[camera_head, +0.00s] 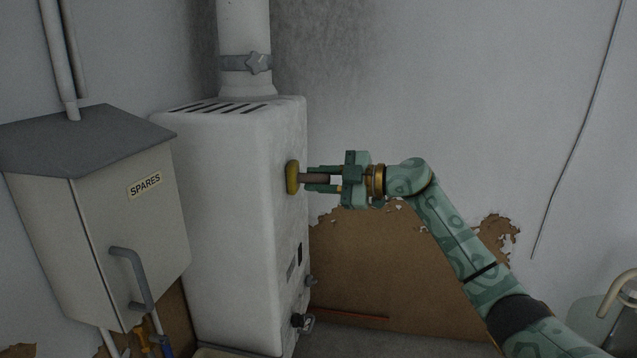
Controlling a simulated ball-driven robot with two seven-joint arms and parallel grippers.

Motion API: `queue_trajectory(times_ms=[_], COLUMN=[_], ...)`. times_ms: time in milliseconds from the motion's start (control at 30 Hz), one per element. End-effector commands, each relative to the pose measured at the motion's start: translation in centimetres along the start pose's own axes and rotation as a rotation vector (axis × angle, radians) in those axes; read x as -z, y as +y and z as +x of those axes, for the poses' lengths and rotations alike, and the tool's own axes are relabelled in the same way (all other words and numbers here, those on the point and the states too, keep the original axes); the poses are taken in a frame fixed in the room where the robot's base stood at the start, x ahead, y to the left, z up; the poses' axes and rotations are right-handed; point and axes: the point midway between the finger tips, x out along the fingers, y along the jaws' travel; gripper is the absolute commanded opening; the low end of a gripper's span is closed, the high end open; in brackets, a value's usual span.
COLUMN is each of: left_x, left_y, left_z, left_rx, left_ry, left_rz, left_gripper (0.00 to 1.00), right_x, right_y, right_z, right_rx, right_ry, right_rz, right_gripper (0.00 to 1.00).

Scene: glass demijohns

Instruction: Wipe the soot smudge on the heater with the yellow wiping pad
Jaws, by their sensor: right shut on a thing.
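The heater (222,190) is a tall white box with a vented top, standing left of centre. My right gripper (312,180) comes in from the right and is shut on the brown handle of the yellow wiping pad (292,178). The pad is upright at the heater's right-hand face and looks to be against it, though I cannot tell whether it truly touches. I cannot see a clear soot smudge on the heater; the pad may hide it. My left gripper is not in view.
A grey cabinet labelled SPARES (110,220) with a bar handle stands left of the heater. A flue pipe (245,45) rises from the heater top. Knobs (301,321) stick out low on the heater's right face. A glass vessel (592,322) is at the lower right.

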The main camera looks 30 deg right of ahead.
Motion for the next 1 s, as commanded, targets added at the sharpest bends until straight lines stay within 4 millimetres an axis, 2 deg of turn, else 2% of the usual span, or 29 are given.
queue_trajectory(times_ms=[167, 400, 667, 1000], left_x=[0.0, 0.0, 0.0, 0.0], left_y=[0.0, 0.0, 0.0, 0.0], left_z=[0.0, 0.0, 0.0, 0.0], left_rx=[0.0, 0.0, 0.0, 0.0], left_ry=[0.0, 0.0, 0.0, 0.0], left_rz=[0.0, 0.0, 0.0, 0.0], left_gripper=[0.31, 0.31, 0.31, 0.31], right_x=[0.6, 2.5, 3.3, 5.7], right_y=[-0.6, -2.3, -3.0, -5.1], right_z=[0.0, -0.3, -0.5, -0.9], right_rx=[0.002, 0.002, 0.001, 0.001], right_ry=[0.001, 0.001, 0.0, 0.0], right_rz=[-0.003, -0.002, -0.002, -0.001], right_gripper=[0.05, 0.05, 0.05, 0.05])
